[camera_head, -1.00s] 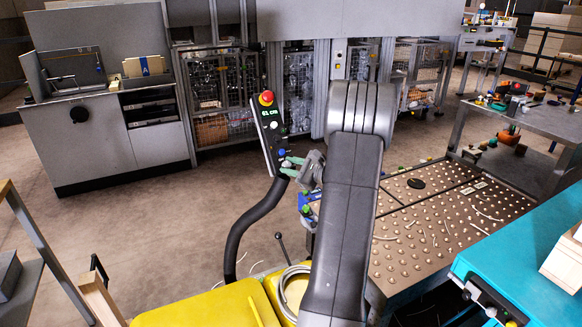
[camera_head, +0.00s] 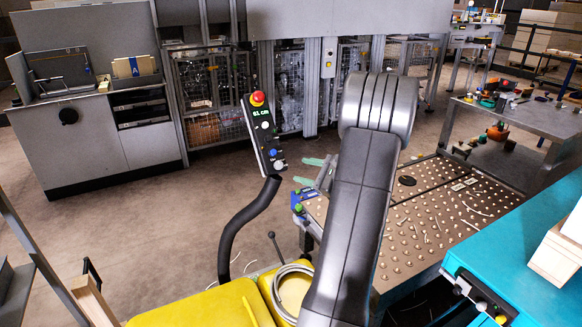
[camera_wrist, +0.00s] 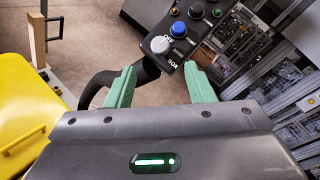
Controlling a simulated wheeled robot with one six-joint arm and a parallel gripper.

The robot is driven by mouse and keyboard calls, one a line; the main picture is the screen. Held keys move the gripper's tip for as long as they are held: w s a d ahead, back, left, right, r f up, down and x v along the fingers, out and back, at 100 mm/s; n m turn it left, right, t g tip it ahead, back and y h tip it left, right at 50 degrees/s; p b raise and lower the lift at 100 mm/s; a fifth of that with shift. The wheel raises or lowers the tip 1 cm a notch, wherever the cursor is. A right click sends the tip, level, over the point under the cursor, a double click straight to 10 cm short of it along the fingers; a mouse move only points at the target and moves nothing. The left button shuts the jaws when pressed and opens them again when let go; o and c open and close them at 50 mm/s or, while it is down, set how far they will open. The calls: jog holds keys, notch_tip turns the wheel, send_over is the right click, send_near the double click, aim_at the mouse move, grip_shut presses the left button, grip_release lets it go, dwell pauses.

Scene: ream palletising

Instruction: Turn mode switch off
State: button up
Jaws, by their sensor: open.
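The control panel (camera_head: 262,135) stands on a bent black post, with a red knob on yellow at its top and a lit "61 cm" readout. In the wrist view, the panel (camera_wrist: 208,30) shows a pale grey knob (camera_wrist: 160,44) at its near end, beside a "BOX" label, then a blue button (camera_wrist: 179,28) and a black knob (camera_wrist: 197,10). I cannot tell for certain which is the mode switch or its setting. My gripper (camera_head: 312,172) is open and empty, right of the panel's lower end and apart from it. Its green fingers (camera_wrist: 160,82) flank the view of the grey knob.
The black post (camera_head: 243,229) curves below the panel, beside a yellow housing (camera_head: 195,305). A perforated table (camera_head: 440,215) and a teal surface (camera_head: 525,245) lie to the right. Wire cages (camera_head: 210,95) and a grey cabinet (camera_head: 75,145) stand behind.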

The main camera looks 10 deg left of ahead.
aim_at(281, 166)
jog(key=v, duration=0.5)
jog(key=shift+a, duration=0.1)
jog(key=shift+a, duration=0.1)
jog(key=b+x, duration=0.1)
jog(key=x, duration=1.2)
jog(key=shift+w+a+f, duration=0.1)
jog(key=shift+w+a, duration=0.15)
jog(key=shift+w, duration=0.05)
jog(key=shift+d, duration=0.15)
